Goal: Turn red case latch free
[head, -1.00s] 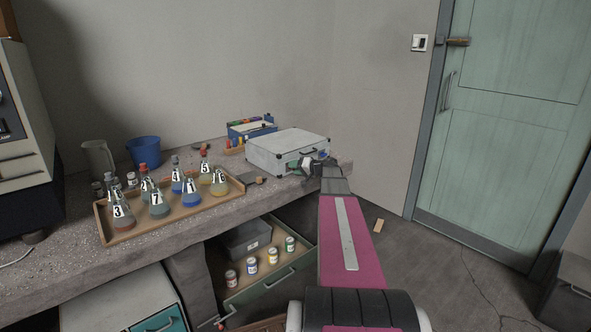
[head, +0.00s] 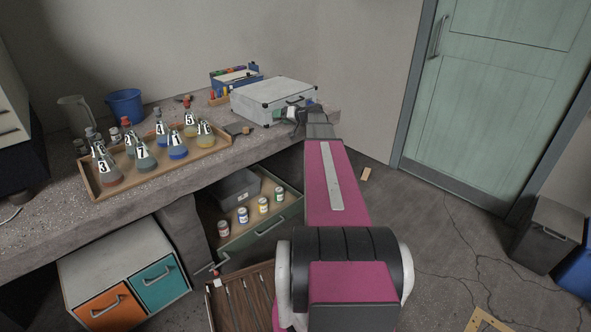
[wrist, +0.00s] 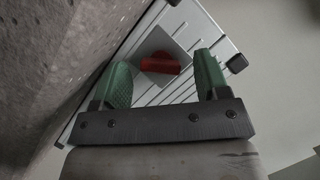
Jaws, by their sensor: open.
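The case (head: 275,98) is a pale grey box with dark corners, lying on the far right part of the concrete bench. In the wrist view, the ribbed case face (wrist: 150,98) carries a grey square plate with the red latch (wrist: 160,63) on it. My gripper (wrist: 163,75) is open, with one green finger on each side of the latch in the picture. I cannot tell whether either finger touches it. In the head view, my gripper (head: 294,112) is at the front of the case, and the latch is hidden there.
A wooden tray (head: 222,142) with several numbered flasks stands left of the case on the bench (head: 60,205). A blue bin (head: 126,105) and blue caddy (head: 236,78) are behind. An open drawer (head: 235,238) with several jars juts out below.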

